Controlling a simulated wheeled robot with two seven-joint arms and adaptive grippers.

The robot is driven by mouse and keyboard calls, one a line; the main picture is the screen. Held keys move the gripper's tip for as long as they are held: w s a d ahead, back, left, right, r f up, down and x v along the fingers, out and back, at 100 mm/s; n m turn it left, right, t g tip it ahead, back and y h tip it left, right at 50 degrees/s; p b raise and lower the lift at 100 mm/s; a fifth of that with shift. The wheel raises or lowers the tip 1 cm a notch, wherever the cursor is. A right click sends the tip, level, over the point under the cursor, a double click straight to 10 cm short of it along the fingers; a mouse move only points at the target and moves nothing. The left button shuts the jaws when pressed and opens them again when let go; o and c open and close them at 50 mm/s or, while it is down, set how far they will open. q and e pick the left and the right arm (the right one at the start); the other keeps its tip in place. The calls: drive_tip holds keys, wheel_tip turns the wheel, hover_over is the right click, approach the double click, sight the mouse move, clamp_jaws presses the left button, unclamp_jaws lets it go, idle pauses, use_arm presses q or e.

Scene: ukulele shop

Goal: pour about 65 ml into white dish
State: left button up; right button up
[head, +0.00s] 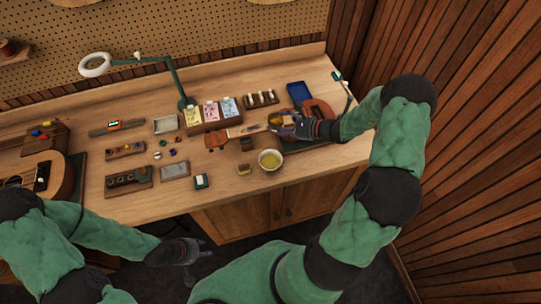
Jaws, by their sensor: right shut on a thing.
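The white dish (260,164) stands on the workbench near its front edge. Yellowish liquid shows inside it. My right gripper (284,126) is behind the dish and slightly to its right, shut on a small amber container (275,118). The fingers hide part of the container, and I cannot tell its tilt or level. No stream into the dish shows. My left gripper (196,252) hangs low in front of the bench, apart from everything on it. It is too small and dark to tell whether its fingers are open.
A red-brown ukulele (319,112) lies under and beside my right gripper. A small block (244,169) sits left of the dish. A box of packets (211,115), a blue tray (299,92) and a green lamp (176,80) stand behind. Bare wood (225,160) lies left of the dish.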

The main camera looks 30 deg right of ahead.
drive_tip(key=m+p, duration=0.1)
drive_tip(key=m+g+p, duration=0.1)
drive_tip(key=shift+w+d+r+y+p, duration=0.15)
drive_tip(key=shift+w+d+y+p, duration=0.15)
drive_tip(key=shift+w+y+p, duration=0.1)
drive_tip(key=shift+w+d+m+g+y+p, duration=0.2)
drive_tip(key=shift+m+g+y+p, duration=0.2)
drive_tip(key=shift+m+g+p, duration=0.15)
drive_tip(key=shift+f, duration=0.2)
